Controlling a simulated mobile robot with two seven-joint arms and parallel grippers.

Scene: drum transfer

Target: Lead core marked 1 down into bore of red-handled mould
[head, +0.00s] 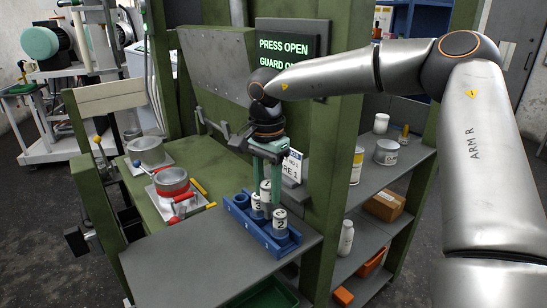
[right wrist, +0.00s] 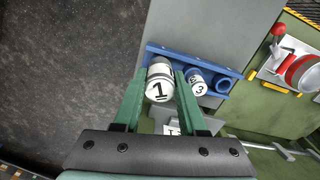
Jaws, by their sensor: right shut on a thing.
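The core marked 1 (right wrist: 159,88) is a grey cylinder with a white, numbered band, between the green fingers of my right gripper (right wrist: 160,108). In the head view my right gripper (head: 268,165) points down over the blue rack and is shut on this core (head: 266,188). Its lower part is hidden there, so I cannot tell whether it is clear of the rack. The red-handled mould (head: 172,181) stands left of the gripper on the green bench, its round bore open upward. It also shows at the right of the right wrist view (right wrist: 304,72). My left gripper is out of view.
The blue rack (head: 240,219) holds cores marked 2 (head: 280,221) and 3 (head: 257,205) beside the gripper. A second round mould (head: 147,150) stands behind the red-handled one. A green press post (head: 338,130) rises right of the gripper. The grey front shelf (head: 190,255) is largely clear.

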